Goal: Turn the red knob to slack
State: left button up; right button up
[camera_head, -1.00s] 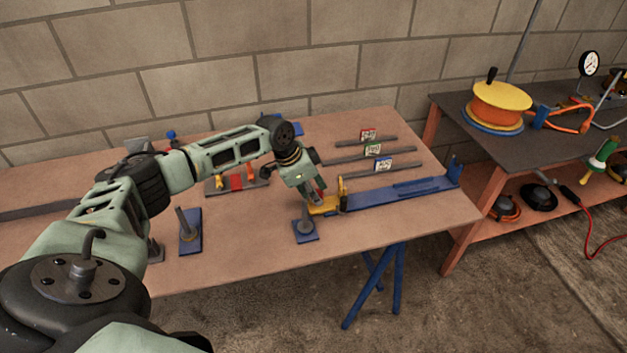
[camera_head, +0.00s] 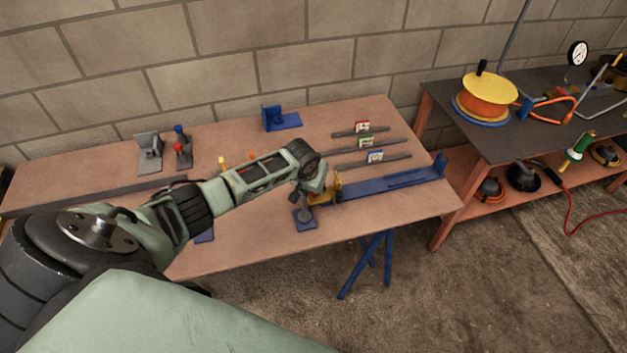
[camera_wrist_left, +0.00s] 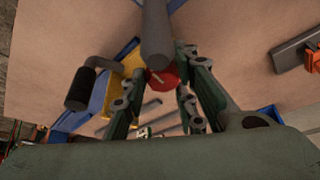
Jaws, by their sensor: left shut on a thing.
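The red knob (camera_wrist_left: 165,76) shows in the left wrist view, partly behind a grey post (camera_wrist_left: 156,35). My left gripper (camera_wrist_left: 163,72) has a finger on each side of the knob and is shut on it. Beside it are a yellow bracket (camera_wrist_left: 128,65) and a dark crank handle (camera_wrist_left: 82,86). In the head view my left gripper (camera_head: 318,192) is at the yellow bracket (camera_head: 325,196) at the near end of the long blue rail (camera_head: 395,183). My arm hides the knob there. My right gripper is not in view.
A blue foot with a post (camera_head: 304,220) stands close to the gripper on the table (camera_head: 240,250). Three grey bars with small labelled cards (camera_head: 364,142) lie behind the rail. A blue bracket (camera_head: 280,120) stands at the back. A side bench holds a yellow-orange reel (camera_head: 485,97).

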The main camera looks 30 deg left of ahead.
pick_arm(q)
jog(key=shift+s+d+f+n+y+p, duration=0.1)
jog(key=shift+d+f+n+y+p, duration=0.15)
jog(key=shift+n, duration=0.25)
jog(key=shift+d+n+y+p, duration=0.15)
jog(key=shift+n+p, duration=0.15)
jog(key=shift+n, duration=0.2)
jog(key=o, duration=1)
jog(key=shift+a+r, duration=0.1)
jog(key=shift+r, duration=0.05)
jog(key=shift+r, duration=0.4)
jog(key=v, duration=1.1)
